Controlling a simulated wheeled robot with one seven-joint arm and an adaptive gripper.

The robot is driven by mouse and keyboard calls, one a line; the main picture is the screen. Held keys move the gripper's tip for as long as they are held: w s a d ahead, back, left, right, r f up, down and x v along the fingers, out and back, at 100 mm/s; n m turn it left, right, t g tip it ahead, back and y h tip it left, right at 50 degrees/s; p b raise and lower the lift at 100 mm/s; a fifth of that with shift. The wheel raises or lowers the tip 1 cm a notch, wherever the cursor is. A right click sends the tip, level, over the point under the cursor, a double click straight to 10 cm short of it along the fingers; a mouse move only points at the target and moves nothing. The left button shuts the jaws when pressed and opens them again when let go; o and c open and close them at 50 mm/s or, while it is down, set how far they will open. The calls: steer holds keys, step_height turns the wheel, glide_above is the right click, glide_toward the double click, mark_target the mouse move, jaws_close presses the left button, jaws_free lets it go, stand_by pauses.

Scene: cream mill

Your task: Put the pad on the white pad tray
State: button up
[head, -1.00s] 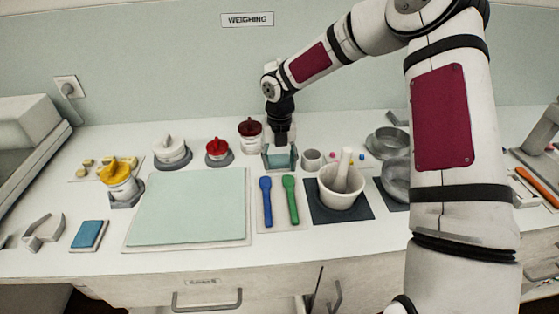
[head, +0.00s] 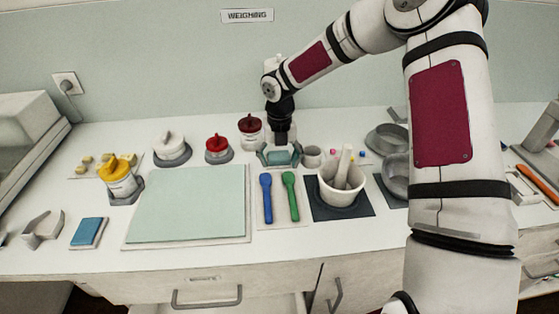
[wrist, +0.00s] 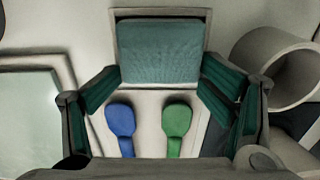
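A teal pad (wrist: 158,52) lies in a shallow pale tray (wrist: 206,15) with a raised rim, seen at the top of the wrist view. The pad also shows in the head view (head: 280,158) at the back middle of the counter, below my gripper. My gripper (wrist: 160,88) is open, its two teal-faced fingers spread wide on either side of the pad's near edge. I see a gap between each finger and the pad in the wrist view. In the head view my fingers partly hide the tray.
A blue and a green spoon (head: 290,197) lie just in front. A grey cup (head: 312,156) and a mortar with pestle (head: 342,185) stand to the right. Lidded jars are behind left. A blue pad (head: 88,232) lies at the front left.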

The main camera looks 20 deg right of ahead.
mark_target(280, 160)
step_height(280, 160, up, 12)
steer(key=s+r+m+h, duration=0.2)
steer(key=s+r+m, duration=0.5)
steer(key=s+r+m+t+y, duration=0.1)
steer(key=s+r+m+t, duration=0.1)
steer(key=s+m, duration=1.1)
steer(key=s+r+m+t+y, duration=0.1)
steer(key=s+r+m, duration=0.4)
steer(key=s+m, duration=0.8)
steer(key=shift+s+d+r+m+t, duration=0.2)
steer(key=shift+d+m+t, duration=0.2)
steer(key=shift+t, duration=0.5)
